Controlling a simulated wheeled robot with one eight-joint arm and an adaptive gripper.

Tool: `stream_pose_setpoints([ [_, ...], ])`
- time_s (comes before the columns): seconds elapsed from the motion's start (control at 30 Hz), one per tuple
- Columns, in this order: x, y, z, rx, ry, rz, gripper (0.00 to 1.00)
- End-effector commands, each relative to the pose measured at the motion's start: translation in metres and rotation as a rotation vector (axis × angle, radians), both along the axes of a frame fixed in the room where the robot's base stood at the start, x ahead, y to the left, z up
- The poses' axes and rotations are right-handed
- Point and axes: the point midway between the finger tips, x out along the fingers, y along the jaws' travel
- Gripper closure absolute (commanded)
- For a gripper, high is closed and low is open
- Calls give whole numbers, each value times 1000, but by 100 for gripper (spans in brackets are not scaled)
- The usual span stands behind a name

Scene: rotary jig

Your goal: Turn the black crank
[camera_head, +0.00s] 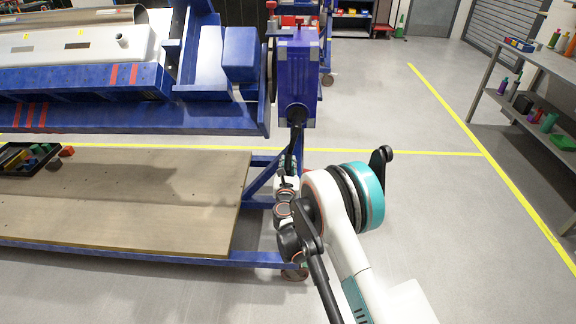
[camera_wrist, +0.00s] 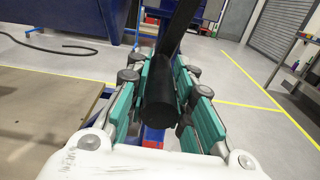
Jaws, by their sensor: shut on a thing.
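The black crank (camera_head: 297,118) sits on the end of the blue gearbox (camera_head: 296,72) of the jig, with its arm hanging down from the hub. In the wrist view the crank's round black handle (camera_wrist: 161,98) lies between the teal finger pads, and its flat arm runs up out of view. My gripper (camera_wrist: 163,100) is shut on that handle. In the head view my gripper (camera_head: 287,178) is at the lower end of the crank, partly hidden by my own arm.
The blue rotary frame (camera_head: 190,118) fills the left above a wooden platform (camera_head: 120,200). A tray of coloured parts (camera_head: 14,160) lies on the platform's left. A workbench with bottles (camera_head: 540,62) stands at the right. The floor between, with yellow lines (camera_head: 440,95), is clear.

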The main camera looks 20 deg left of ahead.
Motion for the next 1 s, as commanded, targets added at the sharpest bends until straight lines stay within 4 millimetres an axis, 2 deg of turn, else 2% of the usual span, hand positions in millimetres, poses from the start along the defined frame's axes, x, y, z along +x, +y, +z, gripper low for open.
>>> stream_pose_setpoints([
  [0.27,2,-5,0,-31,-9,-2,100],
  [0.57,11,-35,-2,-212,-64,-5,100],
  [1.0,12,-37,-3,-203,-60,-12,100],
])
